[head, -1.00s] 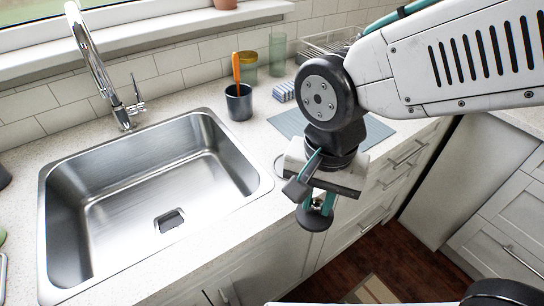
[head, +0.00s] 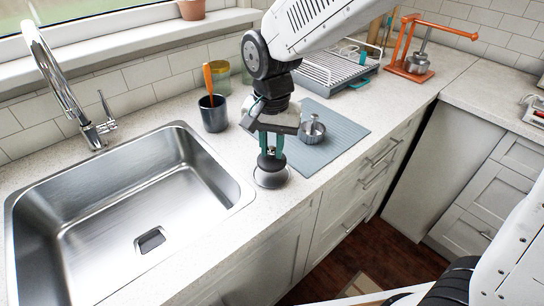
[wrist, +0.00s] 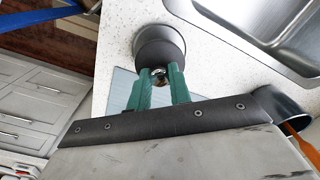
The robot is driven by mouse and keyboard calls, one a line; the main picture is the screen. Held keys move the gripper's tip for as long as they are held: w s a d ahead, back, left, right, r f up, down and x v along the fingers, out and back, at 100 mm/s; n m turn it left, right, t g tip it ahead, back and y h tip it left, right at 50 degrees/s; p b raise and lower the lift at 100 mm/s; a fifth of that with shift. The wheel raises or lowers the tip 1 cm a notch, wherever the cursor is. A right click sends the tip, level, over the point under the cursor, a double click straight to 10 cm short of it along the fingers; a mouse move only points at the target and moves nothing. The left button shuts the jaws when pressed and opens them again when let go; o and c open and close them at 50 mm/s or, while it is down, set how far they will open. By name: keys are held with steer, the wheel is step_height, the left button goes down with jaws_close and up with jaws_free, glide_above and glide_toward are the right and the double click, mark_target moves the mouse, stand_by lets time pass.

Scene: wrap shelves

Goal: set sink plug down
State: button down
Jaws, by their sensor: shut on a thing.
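The sink plug (head: 271,178) is a round dark-rimmed disc with a metallic top and a small knob. My gripper (head: 271,158) points down with its green fingers shut on the knob. The plug is at the speckled counter (head: 240,160), just right of the sink (head: 120,215); I cannot tell whether its underside touches the surface. In the wrist view the plug (wrist: 160,45) shows beyond the fingertips (wrist: 160,78), over the counter near its front edge.
A dark cup (head: 213,116) with an orange-handled tool stands behind the gripper. A blue-grey mat (head: 335,145) with a metal pot-like item (head: 312,130) lies to the right. A dish rack (head: 335,68) and an orange stand (head: 408,62) are farther back.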

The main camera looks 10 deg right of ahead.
mark_target(271, 159)
steer(key=shift+f, duration=1.7)
steer(key=shift+s+f, duration=0.1)
steer(key=c, duration=1.3)
jaws_free()
step_height(271, 159, up, 12)
steer(key=shift+r, duration=0.1)
steer(key=shift+d+r, duration=0.15)
steer(key=shift+d, duration=0.1)
steer(key=s+d+n, duration=0.1)
steer(key=s+d, duration=0.5)
steer(key=s+d+n, duration=0.1)
steer(key=s+d, duration=0.6)
steer(key=s+d+n+t, duration=0.1)
steer(key=s+d+n, duration=0.1)
steer(key=s+d, duration=0.4)
steer(key=shift+s+d+r, duration=0.25)
steer(key=shift+d+r, duration=0.15)
steer(key=shift+d, duration=0.25)
